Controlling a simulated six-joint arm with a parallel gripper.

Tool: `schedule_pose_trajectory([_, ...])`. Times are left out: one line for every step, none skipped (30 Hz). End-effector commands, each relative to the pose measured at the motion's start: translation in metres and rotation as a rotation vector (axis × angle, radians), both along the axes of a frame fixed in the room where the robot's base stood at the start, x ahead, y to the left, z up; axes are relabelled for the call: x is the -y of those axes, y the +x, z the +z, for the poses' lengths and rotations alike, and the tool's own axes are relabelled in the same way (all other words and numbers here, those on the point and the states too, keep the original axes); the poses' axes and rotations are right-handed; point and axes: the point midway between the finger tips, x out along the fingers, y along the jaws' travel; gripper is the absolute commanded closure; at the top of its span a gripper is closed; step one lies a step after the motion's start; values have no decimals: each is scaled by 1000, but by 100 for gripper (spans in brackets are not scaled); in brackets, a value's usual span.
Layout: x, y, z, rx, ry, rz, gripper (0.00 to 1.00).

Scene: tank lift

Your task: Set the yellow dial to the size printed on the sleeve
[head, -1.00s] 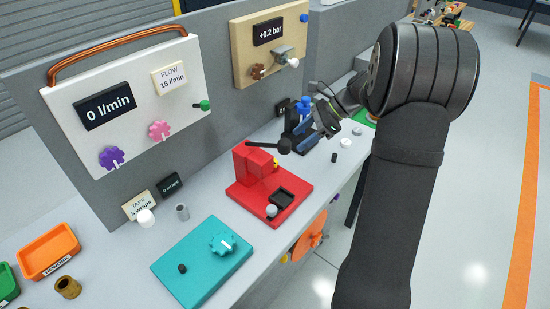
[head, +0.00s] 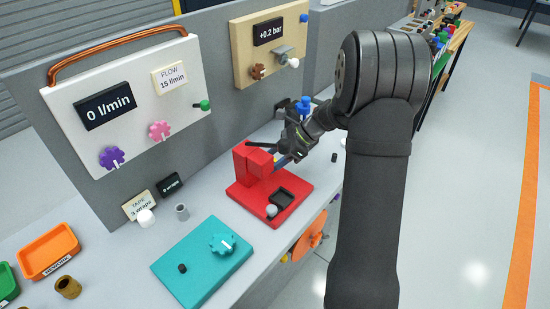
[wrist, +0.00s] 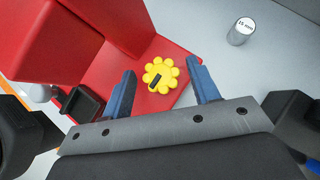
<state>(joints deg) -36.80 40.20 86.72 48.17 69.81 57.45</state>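The yellow dial (wrist: 159,75) is a scalloped knob with a black bar pointer, on the red fixture (wrist: 178,40). In the wrist view it lies between and slightly beyond the two blue fingers of my open gripper (wrist: 163,88), with gaps on both sides. In the head view my gripper (head: 281,162) is at the right side of the red fixture's upright block (head: 252,160), and the dial is hidden. A grey sleeve (wrist: 241,31) with a white printed top stands beyond the fixture; its print ends in "mm", but its number is too small to read surely.
The red fixture's base (head: 247,198) carries a black tray (head: 285,198) and a grey ball knob (head: 271,210). A teal plate (head: 195,265) with a teal dial (head: 222,243) lies nearer. A white flow panel (head: 130,85) and a wooden pressure panel (head: 245,70) stand behind.

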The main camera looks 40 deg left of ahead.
Motion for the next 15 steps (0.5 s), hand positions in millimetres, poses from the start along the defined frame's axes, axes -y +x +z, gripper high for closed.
schedule_pose_trajectory([0,0,0,0,0,0,55])
schedule_pose_trajectory([0,0,0,0,0,0,61])
schedule_pose_trajectory([0,0,0,0,0,0,69])
schedule_pose_trajectory([0,0,0,0,0,0,74])
schedule_pose_trajectory([0,0,0,0,0,0,80])
schedule_pose_trajectory([0,0,0,0,0,0,88])
schedule_pose_trajectory([0,0,0,0,0,0,88])
schedule_pose_trajectory([0,0,0,0,0,0,88])
schedule_pose_trajectory([0,0,0,-1,-1,1,88])
schedule_pose_trajectory([0,0,0,0,0,3,88])
schedule_pose_trajectory([0,0,0,0,0,6,88])
schedule_pose_trajectory([0,0,0,-1,1,11,88])
schedule_pose_trajectory([0,0,0,-1,0,18,88])
schedule_pose_trajectory([0,0,0,-1,0,25,88])
schedule_pose_trajectory([0,0,0,-2,0,38,88])
